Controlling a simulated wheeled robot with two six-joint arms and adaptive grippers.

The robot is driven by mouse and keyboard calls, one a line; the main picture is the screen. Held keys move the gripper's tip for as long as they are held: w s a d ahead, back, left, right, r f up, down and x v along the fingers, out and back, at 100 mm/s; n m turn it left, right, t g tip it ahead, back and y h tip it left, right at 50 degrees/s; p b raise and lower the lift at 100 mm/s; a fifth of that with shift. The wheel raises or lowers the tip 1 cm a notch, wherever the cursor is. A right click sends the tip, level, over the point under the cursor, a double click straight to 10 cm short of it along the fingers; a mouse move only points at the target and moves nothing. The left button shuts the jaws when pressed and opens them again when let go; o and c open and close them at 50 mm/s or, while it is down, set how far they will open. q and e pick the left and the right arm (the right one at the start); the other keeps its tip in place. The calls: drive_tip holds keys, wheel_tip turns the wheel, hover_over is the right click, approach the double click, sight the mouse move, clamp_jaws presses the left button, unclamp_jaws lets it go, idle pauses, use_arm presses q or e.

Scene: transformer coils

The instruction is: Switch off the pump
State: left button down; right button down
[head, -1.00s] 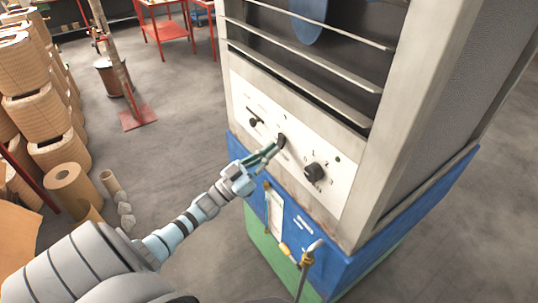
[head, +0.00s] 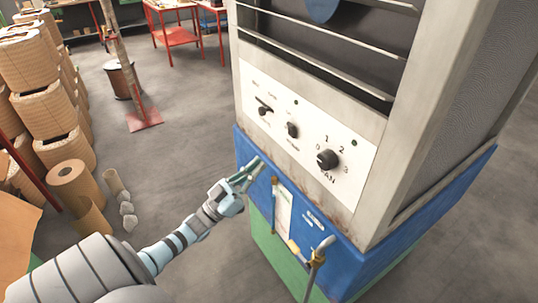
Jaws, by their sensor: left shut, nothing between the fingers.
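The machine's white control panel (head: 310,125) faces me in the head view, with three black controls in a row. The left switch (head: 264,106) has a lever. The middle knob (head: 292,130) has small labels too blurred to read. The right knob (head: 327,159) is larger, marked 0, 1, 2, 3 and FAN. I cannot read which control is labelled for the pump. My left gripper (head: 254,168) is shut and empty, below and left of the middle knob, in front of the blue band and apart from the controls. My right gripper is not in view.
The machine has a blue lower band (head: 360,262) with a brass tap (head: 316,262) and a sight gauge at its front. Stacked tan coils (head: 42,110) stand at the left. A red table (head: 172,35) stands at the back.

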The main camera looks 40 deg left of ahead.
use_arm(q)
drive_tip(key=v, duration=0.4)
drive_tip(key=shift+w+f+b, duration=0.25)
drive_tip(key=shift+f+b, duration=0.1)
drive_tip(key=shift+w, duration=0.1)
